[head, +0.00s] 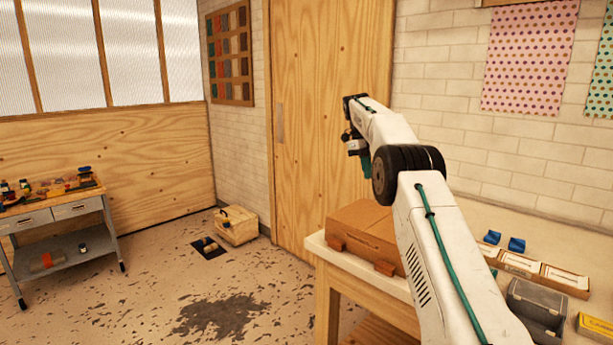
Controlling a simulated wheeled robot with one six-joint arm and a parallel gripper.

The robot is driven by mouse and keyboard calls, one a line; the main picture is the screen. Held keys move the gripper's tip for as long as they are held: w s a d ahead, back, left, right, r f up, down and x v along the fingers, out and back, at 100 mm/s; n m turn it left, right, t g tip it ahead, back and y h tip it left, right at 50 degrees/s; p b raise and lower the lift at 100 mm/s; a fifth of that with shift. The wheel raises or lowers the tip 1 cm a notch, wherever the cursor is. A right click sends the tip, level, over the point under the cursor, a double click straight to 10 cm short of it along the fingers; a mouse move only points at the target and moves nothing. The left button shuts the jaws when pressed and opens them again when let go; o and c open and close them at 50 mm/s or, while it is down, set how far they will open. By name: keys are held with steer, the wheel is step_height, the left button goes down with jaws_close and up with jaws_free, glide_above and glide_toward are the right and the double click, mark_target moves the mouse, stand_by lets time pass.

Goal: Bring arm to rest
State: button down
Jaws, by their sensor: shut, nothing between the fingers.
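My white arm rises from the lower right and bends at a dark joint, with its far end raised above the workbench (315,240). My gripper (352,147) is at that far end, small and partly dark, in front of the wooden door. It is shut, with nothing seen in it, and is apart from the bench and the things on it. Its fingertips are hard to make out.
A brown box (370,232) sits on the bench below my forearm. Right of my arm are long boxes (525,266), two blue pieces (516,244), a grey bin (537,303) and a yellow box (594,327). A trolley (60,212) and wooden crate (237,226) stand left.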

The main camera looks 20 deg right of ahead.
steer(key=f+n, duration=0.1)
steer(key=n, duration=0.2)
steer(key=s+a+f+n, duration=0.1)
steer(key=f+n, duration=0.1)
steer(key=n, duration=0.2)
steer(key=s+a+f+n, duration=0.1)
steer(key=f+n, duration=0.1)
steer(key=n, duration=0.1)
steer(key=shift+a+f, duration=0.1)
steer(key=shift+a, duration=0.1)
steer(key=s+a+r+n, duration=0.3)
steer(key=s+a+n, duration=0.35)
steer(key=s, duration=0.25)
steer(key=s+a+r+n, duration=0.2)
steer(key=s+a+n, duration=0.4)
steer(key=s+a, duration=0.15)
steer(key=s+a+f+n+t, duration=0.1)
steer(key=s+a+n, duration=0.2)
steer(key=s, duration=0.8)
steer(key=s+a+n+t, duration=0.1)
steer(key=s+a+n, duration=0.2)
steer(key=s, duration=0.8)
steer(key=s+a+f+n+t+y, duration=0.1)
steer(key=s+a+n+t, duration=0.1)
steer(key=s+a, duration=0.4)
steer(key=shift+s+a+f+n, duration=0.3)
steer(key=shift+s+n, duration=0.25)
steer(key=shift+s, duration=1.9)
